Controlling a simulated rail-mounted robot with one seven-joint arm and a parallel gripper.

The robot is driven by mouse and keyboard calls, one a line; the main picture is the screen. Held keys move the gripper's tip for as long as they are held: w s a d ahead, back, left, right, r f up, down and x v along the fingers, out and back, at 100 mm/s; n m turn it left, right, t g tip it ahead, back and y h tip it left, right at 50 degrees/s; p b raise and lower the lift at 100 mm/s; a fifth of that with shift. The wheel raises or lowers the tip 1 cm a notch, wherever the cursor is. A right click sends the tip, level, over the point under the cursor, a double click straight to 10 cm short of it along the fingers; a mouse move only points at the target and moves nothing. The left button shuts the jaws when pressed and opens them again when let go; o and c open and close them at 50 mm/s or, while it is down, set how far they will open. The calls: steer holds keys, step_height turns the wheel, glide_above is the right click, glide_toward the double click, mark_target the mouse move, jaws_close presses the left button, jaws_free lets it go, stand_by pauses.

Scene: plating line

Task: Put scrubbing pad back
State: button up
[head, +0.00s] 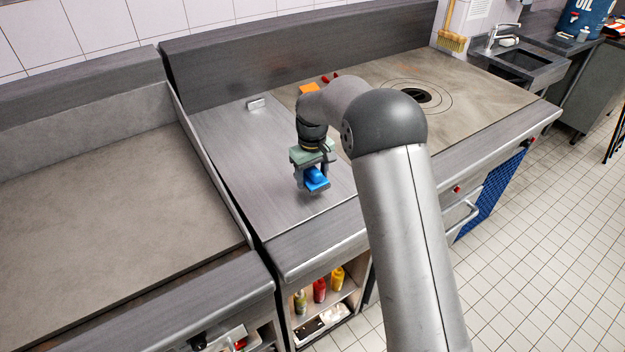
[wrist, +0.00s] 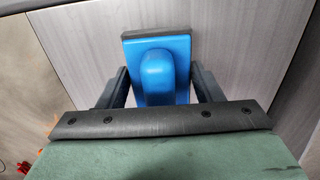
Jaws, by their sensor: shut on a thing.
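The scrubbing pad has a blue body with a rounded blue handle and a dark grey pad edge. It is in my gripper (head: 313,182) in the head view, and the pad (head: 318,178) hangs over the bare steel worktop (head: 235,155). In the wrist view the blue pad (wrist: 157,70) lies between the two dark fingers of my gripper (wrist: 158,88), which are shut on its sides. Whether its underside touches the steel is hard to tell. The green and dark gripper body hides the pad's near end in the wrist view.
A small light metal block (head: 256,103) sits at the back of the steel top. A flat griddle (head: 90,200) lies left behind a raised side wall. An orange item (head: 309,89) and small red items are near the back. Bottles (head: 320,290) stand on a shelf below. The steel around the pad is clear.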

mark_target(312, 183)
steer(key=shift+w+f, duration=0.2)
steer(key=shift+f, duration=0.05)
steer(key=shift+f+p, duration=0.4)
steer(key=shift+f, duration=1.15)
steer(key=shift+f, duration=0.25)
steer(key=o, duration=0.9)
steer(key=shift+o, duration=0.2)
steer(key=shift+r, duration=0.1)
steer(key=shift+r, duration=0.1)
